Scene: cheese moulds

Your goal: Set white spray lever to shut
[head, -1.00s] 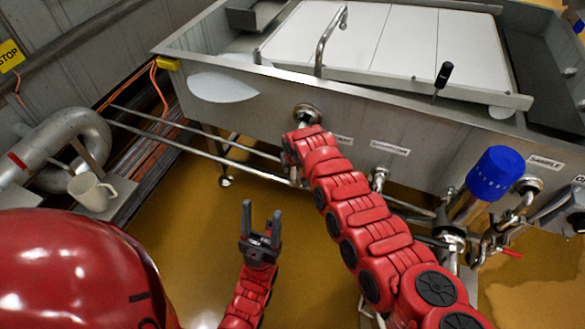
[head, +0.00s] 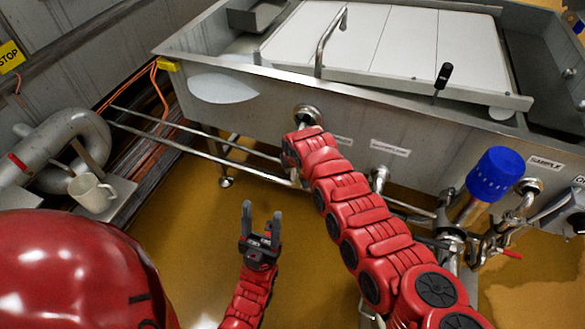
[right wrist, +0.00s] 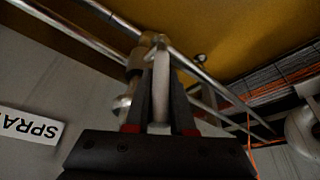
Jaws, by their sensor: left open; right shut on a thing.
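The white spray lever (right wrist: 161,82) shows in the right wrist view as a pale, narrow bar at the end of a brassy valve fitting (right wrist: 138,68). My right gripper (right wrist: 161,92) is shut on it, with one dark finger on each side. In the head view my own red right arm hides the lever and the right gripper, below the tank's front wall. A label reading "SPRA" (right wrist: 30,126) shows upside down and cut off on the grey wall. My left gripper (head: 261,222) is open and empty, over the yellow-brown floor.
The steel tank (head: 240,104) spans the back. Its front carries a pipe flange (head: 308,113) and labels. A blue-capped valve (head: 495,172) and sample pipes stand right. Rails run below the tank.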

